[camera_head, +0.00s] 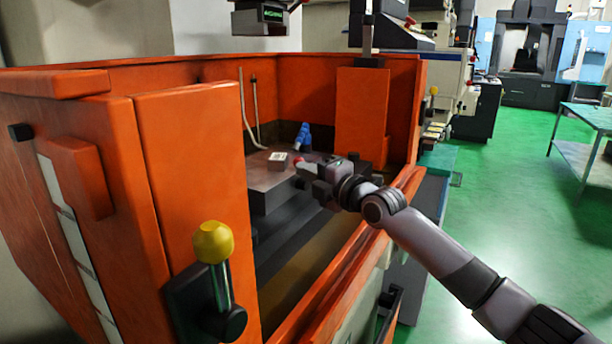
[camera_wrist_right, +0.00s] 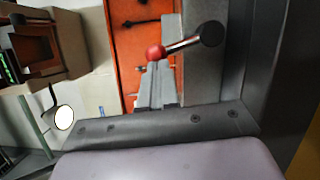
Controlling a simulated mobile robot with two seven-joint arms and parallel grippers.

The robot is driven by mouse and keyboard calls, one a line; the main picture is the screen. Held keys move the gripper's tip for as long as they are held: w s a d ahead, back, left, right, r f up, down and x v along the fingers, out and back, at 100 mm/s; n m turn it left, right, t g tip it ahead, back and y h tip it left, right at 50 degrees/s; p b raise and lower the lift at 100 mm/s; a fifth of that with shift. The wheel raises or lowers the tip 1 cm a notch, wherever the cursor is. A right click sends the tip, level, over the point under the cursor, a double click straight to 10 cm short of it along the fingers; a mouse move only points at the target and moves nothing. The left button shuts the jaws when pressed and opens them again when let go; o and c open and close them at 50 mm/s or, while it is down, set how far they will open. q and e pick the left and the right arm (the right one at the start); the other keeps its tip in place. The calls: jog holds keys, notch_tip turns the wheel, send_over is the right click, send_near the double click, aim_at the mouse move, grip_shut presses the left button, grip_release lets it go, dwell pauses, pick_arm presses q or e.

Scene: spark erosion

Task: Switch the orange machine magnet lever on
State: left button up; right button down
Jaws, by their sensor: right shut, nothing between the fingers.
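The orange machine (camera_head: 190,130) stands open-topped at the left and middle of the head view. Inside it is a dark grey block (camera_head: 275,205) with a flat top. A lever with a red ball knob (camera_head: 298,160) shows by this block, right at my right gripper's tip. In the right wrist view the red knob (camera_wrist_right: 155,52) sits on a metal rod running to a black round pivot (camera_wrist_right: 210,33). My right gripper (camera_head: 304,170) is shut and empty; its fingertips (camera_wrist_right: 157,68) are close to the knob, and I cannot tell whether they touch. My left gripper is out of view.
A yellow-knobbed lever (camera_head: 213,242) stands on the machine's front left. A small metal block (camera_head: 278,160) and a blue nozzle (camera_head: 303,136) are on or by the grey block. The orange front wall (camera_head: 340,290) runs below my right arm. Green floor (camera_head: 510,190) is open at right.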

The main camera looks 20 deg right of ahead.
jog(key=m, duration=0.1)
jog(key=w+d+r+m, duration=0.1)
jog(key=shift+d+m+g, duration=0.1)
jog(key=shift+m+g, duration=0.2)
jog(key=shift+g, duration=0.1)
jog(key=m, duration=0.1)
jog(key=w+d+m, duration=0.1)
jog(key=m+g, duration=0.1)
jog(key=shift+w+d+r+h+b, duration=0.2)
jog(key=shift+w+r+h+b, duration=0.05)
jog(key=shift+w+h+b, duration=0.1)
jog(key=m, duration=0.1)
jog(key=w+d+m+g, duration=0.1)
jog(key=m, duration=0.1)
jog(key=shift+w+d+f, duration=0.1)
jog(key=shift+w+d, duration=0.15)
jog(key=shift+w+d+f+m+g+y+b, duration=0.3)
jog(key=shift+w+d+m+g+y+b, duration=0.3)
jog(key=shift+m, duration=0.4)
jog(key=shift+w+d+f+h, duration=0.1)
jog(key=shift+d+f+h, duration=0.05)
jog(key=shift+h, duration=0.1)
jog(key=shift+w, duration=0.1)
jog(key=shift+d, duration=0.1)
